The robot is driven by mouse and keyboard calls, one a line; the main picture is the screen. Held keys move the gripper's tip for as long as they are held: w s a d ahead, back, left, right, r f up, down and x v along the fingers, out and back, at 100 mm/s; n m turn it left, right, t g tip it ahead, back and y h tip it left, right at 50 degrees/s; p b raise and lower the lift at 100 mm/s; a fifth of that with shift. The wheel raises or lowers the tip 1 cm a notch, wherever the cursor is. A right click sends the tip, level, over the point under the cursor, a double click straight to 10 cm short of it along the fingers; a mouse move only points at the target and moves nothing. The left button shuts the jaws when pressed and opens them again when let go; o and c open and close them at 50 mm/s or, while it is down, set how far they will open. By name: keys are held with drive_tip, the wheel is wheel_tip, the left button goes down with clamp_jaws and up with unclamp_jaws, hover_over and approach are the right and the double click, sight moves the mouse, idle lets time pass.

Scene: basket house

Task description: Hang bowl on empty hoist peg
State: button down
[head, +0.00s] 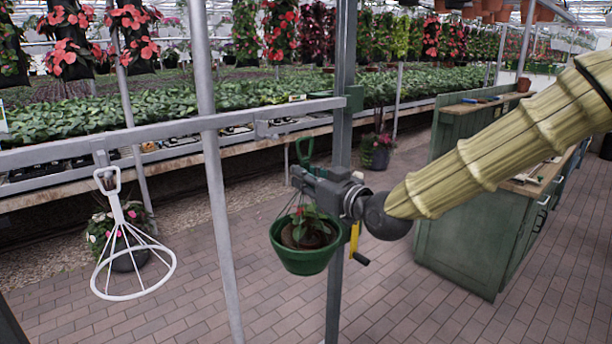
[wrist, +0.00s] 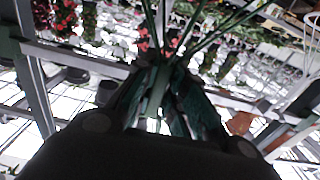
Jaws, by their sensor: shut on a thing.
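The green bowl (head: 305,260) holds a small leafy plant with a red flower and hangs upright by thin rods below my gripper (head: 300,174). My gripper is shut on the bowl's green hanger, and its handle loop (head: 305,150) sticks up above the fingers. In the wrist view, green rods (wrist: 152,28) fan out from between my gripper's fingers (wrist: 165,95). A grey crossbar (head: 180,130) runs to a post. A short bracket (head: 264,128) on it, left of the handle loop, carries nothing; its peg shape is unclear. A white wire hanger (head: 133,225) hangs from the bar's left end.
The grey post (head: 341,190) with a yellow-handled crank (head: 356,243) stands close behind my gripper. Another thin post (head: 210,130) stands left. A green workbench (head: 470,220) is at right, and planted benches (head: 170,112) stand behind. The brick floor in front is clear.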

drive_tip(key=x, duration=0.8)
drive_tip(key=shift+w+f+p, duration=0.2)
drive_tip(key=shift+p, duration=0.1)
idle(0.3)
drive_tip(key=shift+a, duration=0.15)
drive_tip(key=shift+w+a+r, duration=0.1)
drive_tip(key=shift+r, duration=0.15)
idle(0.7)
drive_tip(key=shift+w, duration=0.1)
drive_tip(key=shift+b+x, duration=0.4)
drive_tip(key=shift+x, duration=1.2)
drive_tip(key=shift+w+a, duration=0.4)
drive_tip(key=shift+w, duration=0.15)
drive_tip(key=shift+a+f+b, duration=0.1)
drive_tip(key=shift+b, duration=0.3)
